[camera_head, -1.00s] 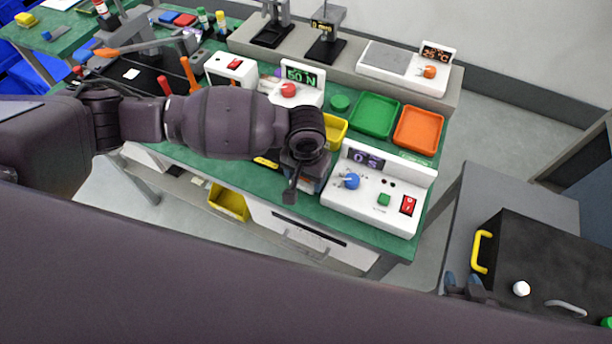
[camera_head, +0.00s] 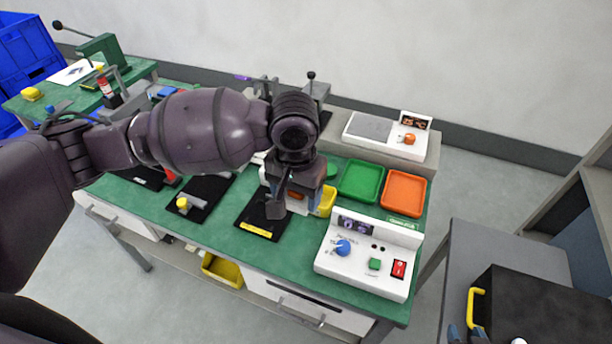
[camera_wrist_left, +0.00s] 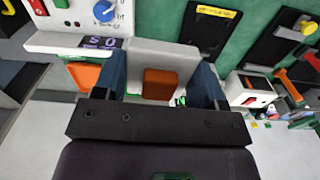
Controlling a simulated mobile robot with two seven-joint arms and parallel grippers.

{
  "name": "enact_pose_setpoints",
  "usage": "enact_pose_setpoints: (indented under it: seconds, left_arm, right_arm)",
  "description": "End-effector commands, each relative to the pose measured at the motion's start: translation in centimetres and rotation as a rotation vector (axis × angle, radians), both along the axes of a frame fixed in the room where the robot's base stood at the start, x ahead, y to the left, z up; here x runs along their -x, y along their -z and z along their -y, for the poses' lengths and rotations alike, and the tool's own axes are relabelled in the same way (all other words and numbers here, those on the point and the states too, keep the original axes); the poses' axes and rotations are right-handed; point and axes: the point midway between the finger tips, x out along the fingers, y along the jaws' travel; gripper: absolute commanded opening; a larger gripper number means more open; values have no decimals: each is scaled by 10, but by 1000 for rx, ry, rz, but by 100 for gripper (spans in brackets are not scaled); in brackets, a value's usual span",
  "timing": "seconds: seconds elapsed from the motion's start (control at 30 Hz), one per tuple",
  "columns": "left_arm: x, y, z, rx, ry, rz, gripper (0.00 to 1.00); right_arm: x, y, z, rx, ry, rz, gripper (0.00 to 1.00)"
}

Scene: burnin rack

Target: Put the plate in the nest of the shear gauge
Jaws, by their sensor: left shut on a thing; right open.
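My left gripper (camera_head: 280,207) is above the green bench, near its middle. In the left wrist view its two fingers (camera_wrist_left: 160,82) are shut on a pale grey plate (camera_wrist_left: 193,54) with a copper-orange square on its face. In the head view the arm and gripper mostly hide the plate. The shear gauge cannot be made out surely in the head view; my gripper and forearm cover that part of the bench. A white unit with a small display (camera_wrist_left: 247,83) shows at the right of the wrist view. My right gripper (camera_head: 466,334) is open at the bottom edge, only partly seen.
A white console with a blue knob (camera_head: 361,258) stands at the front right. Green (camera_head: 362,181) and orange (camera_head: 404,193) trays lie behind it. Dark mats (camera_head: 264,212) lie left of my gripper. A black box with a yellow handle (camera_head: 530,300) stands on the grey side table.

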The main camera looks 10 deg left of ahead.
Motion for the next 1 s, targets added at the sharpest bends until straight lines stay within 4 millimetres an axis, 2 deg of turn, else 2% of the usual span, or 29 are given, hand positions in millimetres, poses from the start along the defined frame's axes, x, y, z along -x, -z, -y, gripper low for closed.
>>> enact_pose_setpoints:
  seconds: [0.13,0.27,0.5,0.6,0.7,1.0]
  left_arm:
    - [-7,-10,-8,11,-21,10,42]
    - [-16,-14,-28,17,-68,15,42]
    - [-27,-16,-82,14,-189,17,42]
    - [-28,-14,-100,8,-226,14,42]
    - [-26,-9,-108,1,-242,6,42]
    - [-25,-7,-110,-1,-244,2,42]
  right_arm:
    - [-1,-1,0,-1,0,3,43]
    - [-1,-1,0,-1,0,2,43]
    - [5,2,0,-1,4,-9,43]
    - [7,3,1,0,5,-14,43]
    - [9,4,1,-1,6,-16,43]
    - [6,3,1,-1,4,-12,43]
